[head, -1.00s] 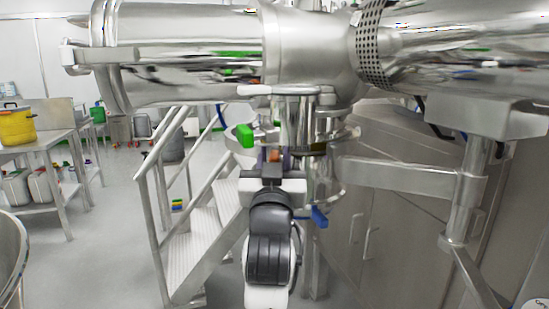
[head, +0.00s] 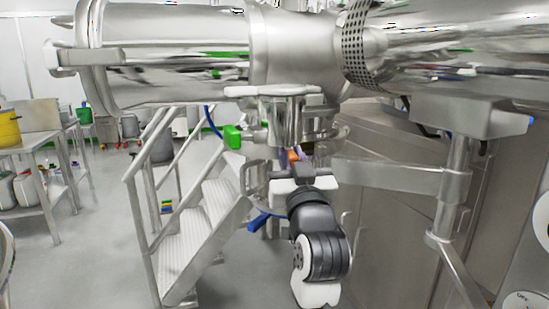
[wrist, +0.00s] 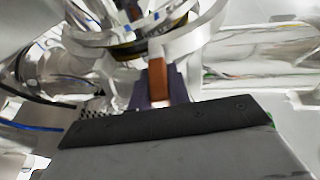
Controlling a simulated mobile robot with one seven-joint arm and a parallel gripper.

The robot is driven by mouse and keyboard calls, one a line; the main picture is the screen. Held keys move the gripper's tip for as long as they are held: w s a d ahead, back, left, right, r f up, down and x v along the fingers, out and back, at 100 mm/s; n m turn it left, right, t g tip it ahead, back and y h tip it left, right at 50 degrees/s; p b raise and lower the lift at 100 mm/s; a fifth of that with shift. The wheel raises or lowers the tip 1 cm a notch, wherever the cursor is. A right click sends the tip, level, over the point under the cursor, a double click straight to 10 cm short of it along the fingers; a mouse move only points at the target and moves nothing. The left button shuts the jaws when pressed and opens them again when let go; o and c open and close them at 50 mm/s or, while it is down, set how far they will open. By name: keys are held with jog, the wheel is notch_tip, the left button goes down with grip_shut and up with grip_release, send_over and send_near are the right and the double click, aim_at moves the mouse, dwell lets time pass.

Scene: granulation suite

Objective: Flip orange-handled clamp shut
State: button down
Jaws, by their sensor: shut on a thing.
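The orange handle (head: 293,155) of the clamp shows in the head view just below the steel outlet under the large horizontal vessel. My gripper (head: 297,166) reaches up to it from below and is shut on it. In the wrist view the orange handle (wrist: 160,81) stands upright between the dark purple fingers of my gripper (wrist: 158,90), close under a shiny round flange (wrist: 125,25). The clamp's band and far side are mostly hidden, so I cannot tell whether it is closed.
A green-ended fitting (head: 232,137) juts out left of the outlet. A blue lever (head: 258,221) hangs left of my wrist. Steel steps with rails (head: 190,235) stand at left, steel cabinets (head: 400,230) at right. Floor (head: 90,265) is open at far left.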

jog(key=shift+w+d+n+g+y+b, duration=0.2)
jog(key=shift+d+n+y, duration=0.2)
jog(key=shift+d+y, duration=0.5)
jog(key=shift+w+d+n+g+y+b, duration=0.15)
jog(key=shift+w+d+n+y, duration=0.2)
jog(key=shift+d+y, duration=0.55)
jog(key=shift+w+d+n+g+y+b, duration=0.15)
jog(key=shift+d+n+y, duration=0.35)
jog(key=shift+d, duration=0.8)
jog(key=shift+r, duration=0.1)
jog(key=c, duration=1.7)
grip_release()
jog(key=o, duration=0.4)
jog(key=shift+d, duration=0.2)
jog(key=shift+a, duration=0.1)
jog(key=shift+s, duration=0.1)
jog(key=b+v, duration=0.3)
jog(key=v, duration=0.9)
